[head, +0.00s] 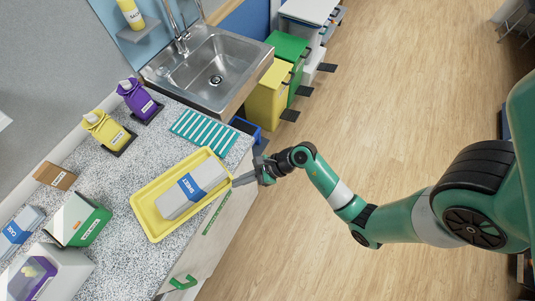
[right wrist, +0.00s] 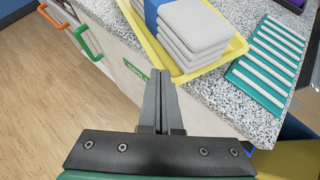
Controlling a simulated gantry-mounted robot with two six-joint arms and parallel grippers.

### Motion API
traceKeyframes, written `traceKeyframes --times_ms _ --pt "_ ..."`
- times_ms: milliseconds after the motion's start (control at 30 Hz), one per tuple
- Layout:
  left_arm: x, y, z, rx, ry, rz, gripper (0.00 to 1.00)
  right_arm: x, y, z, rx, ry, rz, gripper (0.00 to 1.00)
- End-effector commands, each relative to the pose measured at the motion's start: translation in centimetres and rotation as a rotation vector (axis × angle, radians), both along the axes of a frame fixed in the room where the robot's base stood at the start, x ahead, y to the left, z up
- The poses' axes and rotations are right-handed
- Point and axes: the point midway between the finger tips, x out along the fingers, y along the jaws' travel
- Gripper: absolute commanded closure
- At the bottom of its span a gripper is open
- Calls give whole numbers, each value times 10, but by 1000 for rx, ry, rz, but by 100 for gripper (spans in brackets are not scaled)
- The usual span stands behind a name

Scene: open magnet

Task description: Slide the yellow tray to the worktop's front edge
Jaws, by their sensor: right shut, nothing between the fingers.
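In the right wrist view the tray (right wrist: 238,45) and the sheets (right wrist: 195,30) show beyond my fingers. My right gripper (head: 236,183) is shut and empty, its fingertips at the tray's front side. In the right wrist view my right gripper (right wrist: 161,75) points at the tray's rim; I cannot tell whether it touches. My left gripper is not in view.
A teal striped mat (head: 205,130) lies beside the tray, towards the sink (head: 215,72). Yellow (head: 103,128) and purple (head: 138,99) bottles stand at the back. A green-and-white box (head: 78,220) stands left of the tray. Yellow (head: 267,95) and green bins (head: 290,55) stand past the worktop.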

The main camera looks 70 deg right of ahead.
Motion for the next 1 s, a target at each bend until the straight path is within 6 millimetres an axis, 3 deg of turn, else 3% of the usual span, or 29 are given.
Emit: traceKeyframes --times_ms 200,400,900,1000 --pt "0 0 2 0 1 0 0 -51 -30 0 1 0 -11 100" --pt "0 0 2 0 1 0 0 -78 -44 0 1 0 -4 100" --pt "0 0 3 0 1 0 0 -84 -46 0 0 -2 2 100" --pt "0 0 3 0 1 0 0 -79 -37 2 -7 -8 40 100"
